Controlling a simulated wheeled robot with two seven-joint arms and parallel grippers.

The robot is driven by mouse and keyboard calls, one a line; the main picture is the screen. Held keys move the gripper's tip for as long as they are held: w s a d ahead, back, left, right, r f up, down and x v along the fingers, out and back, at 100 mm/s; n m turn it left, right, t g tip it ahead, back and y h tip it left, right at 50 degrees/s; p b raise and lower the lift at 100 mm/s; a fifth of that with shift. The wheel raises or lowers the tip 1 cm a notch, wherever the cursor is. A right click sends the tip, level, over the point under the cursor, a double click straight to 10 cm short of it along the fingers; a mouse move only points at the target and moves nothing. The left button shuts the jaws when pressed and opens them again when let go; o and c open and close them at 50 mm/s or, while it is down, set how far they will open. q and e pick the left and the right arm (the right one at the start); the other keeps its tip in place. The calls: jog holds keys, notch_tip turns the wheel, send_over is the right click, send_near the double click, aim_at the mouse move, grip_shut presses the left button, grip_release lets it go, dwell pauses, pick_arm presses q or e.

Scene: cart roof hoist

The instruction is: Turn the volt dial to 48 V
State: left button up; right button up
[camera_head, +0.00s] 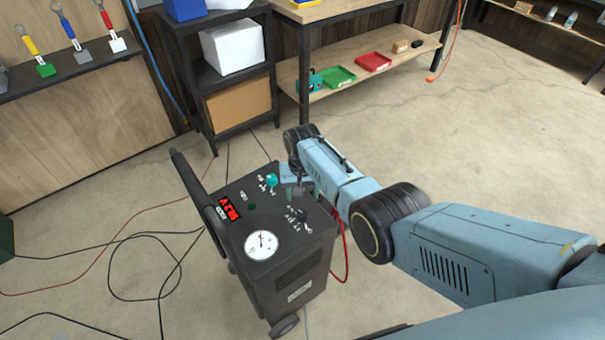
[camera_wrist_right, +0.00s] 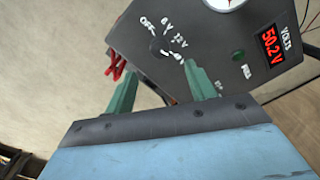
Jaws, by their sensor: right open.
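The black volt dial (camera_wrist_right: 158,45) sits on the dark panel of the wheeled charger cart (camera_head: 285,265), with OFF, 6 V and 12 V marks beside it. Further marks are partly covered by a finger, and I cannot tell where its pointer stands. The dial also shows in the head view (camera_head: 300,214). The red volts display (camera_wrist_right: 272,45) reads 50.2 V. My right gripper (camera_wrist_right: 160,70) is open, its two green fingers apart on the near side of the dial with no visible grip on it. In the head view the right gripper (camera_head: 294,190) is over the panel. My left gripper is out of view.
A round white gauge (camera_head: 262,245) and a teal knob (camera_head: 271,180) are on the same panel. The cart's handle (camera_head: 187,178) rises at the left. Cables lie on the floor to the left. A shelf (camera_head: 345,85) stands behind; floor at the right is clear.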

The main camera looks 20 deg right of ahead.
notch_tip(320, 180, up, 4)
jog(key=shift+r+p, duration=0.1)
jog(key=shift+p, duration=0.5)
